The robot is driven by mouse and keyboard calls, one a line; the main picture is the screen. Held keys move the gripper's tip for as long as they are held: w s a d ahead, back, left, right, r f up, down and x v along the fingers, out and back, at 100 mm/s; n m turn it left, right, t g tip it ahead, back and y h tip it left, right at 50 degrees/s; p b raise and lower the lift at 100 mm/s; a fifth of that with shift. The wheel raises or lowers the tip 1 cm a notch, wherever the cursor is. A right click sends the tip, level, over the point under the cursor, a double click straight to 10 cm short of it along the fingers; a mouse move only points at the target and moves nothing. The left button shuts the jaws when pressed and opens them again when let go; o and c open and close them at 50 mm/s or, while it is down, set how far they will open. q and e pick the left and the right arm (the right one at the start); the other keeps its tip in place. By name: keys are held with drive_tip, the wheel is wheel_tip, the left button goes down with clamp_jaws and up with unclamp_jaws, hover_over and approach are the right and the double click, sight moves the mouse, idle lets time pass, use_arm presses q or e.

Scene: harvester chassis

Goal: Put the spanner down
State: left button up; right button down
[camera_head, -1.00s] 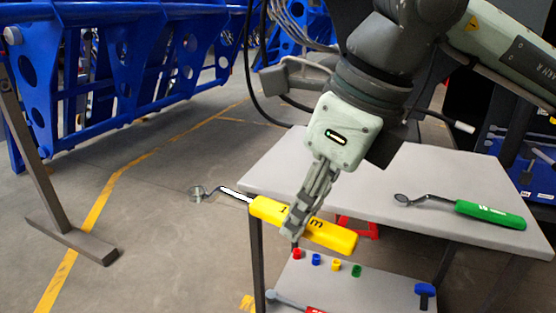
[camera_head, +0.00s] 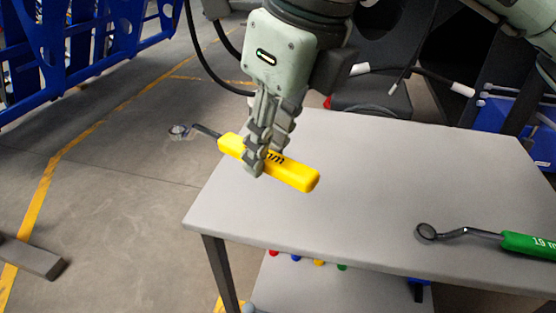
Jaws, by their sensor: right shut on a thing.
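The spanner (camera_head: 295,174) has a yellow handle with dark print and a dark shaft with a ring end pointing left. My right gripper (camera_head: 257,165) is shut on its yellow handle. The handle appears over the left part of the grey table (camera_head: 350,215), and the ring end (camera_head: 180,131) extends past the table's left edge over the floor. Whether the handle touches the tabletop is hard to tell; it looks held above it. My left gripper is not in view.
A second spanner with a green handle (camera_head: 528,244) lies on the table at the right. Small coloured pieces sit on a lower shelf (camera_head: 335,290). A blue frame (camera_head: 85,45) stands at the back left. The middle of the tabletop is clear.

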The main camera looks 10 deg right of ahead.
drive_tip(key=w+d+f, duration=0.1)
drive_tip(key=d+f, duration=0.1)
drive_tip(key=w+d+f, duration=0.1)
drive_tip(key=w+d, duration=0.1)
drive_tip(key=d, duration=0.1)
drive_tip(key=w+d+f+p, duration=0.1)
drive_tip(key=w+d+f, duration=0.1)
drive_tip(key=d, duration=0.1)
drive_tip(key=shift+w+f, duration=0.1)
drive_tip(key=shift+f, duration=0.25)
drive_tip(key=shift+w+d+f, duration=0.1)
drive_tip(key=shift+d+f, duration=0.05)
wheel_tip(320, 180, down, 3)
drive_tip(key=shift+f, duration=0.4)
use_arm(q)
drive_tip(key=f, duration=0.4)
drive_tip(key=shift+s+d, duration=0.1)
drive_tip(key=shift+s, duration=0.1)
use_arm(e)
drive_tip(key=shift+f, duration=0.1)
